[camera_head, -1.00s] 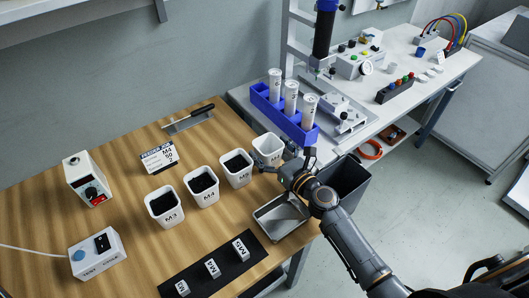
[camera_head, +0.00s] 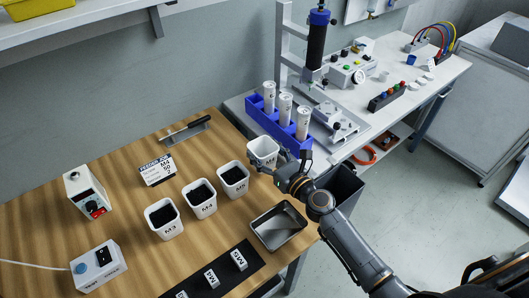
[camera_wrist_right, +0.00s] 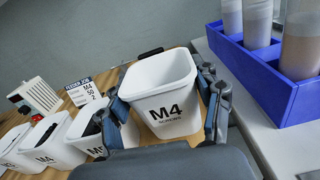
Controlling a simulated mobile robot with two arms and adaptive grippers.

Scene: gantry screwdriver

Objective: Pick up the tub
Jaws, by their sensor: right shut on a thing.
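A white square tub (camera_head: 262,149) is held at the right end of the row of tubs in the head view. In the right wrist view the tub (camera_wrist_right: 165,88) is tilted, reads M4 with smaller print below, and its visible inside is empty. My right gripper (camera_head: 280,165) is shut on it, with a finger on each side in the right wrist view (camera_wrist_right: 163,115). The tub appears raised off the wooden table (camera_head: 125,155), but its base is hidden. My left gripper is not in view.
Three tubs with dark contents, M3 (camera_head: 164,232), M4 (camera_head: 200,211) and M5 (camera_head: 234,190), stand left of the gripper. A metal tray (camera_head: 278,240) lies in front. A blue rack (camera_head: 268,122) with three white tubes stands behind. A label card (camera_head: 156,170) stands farther left.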

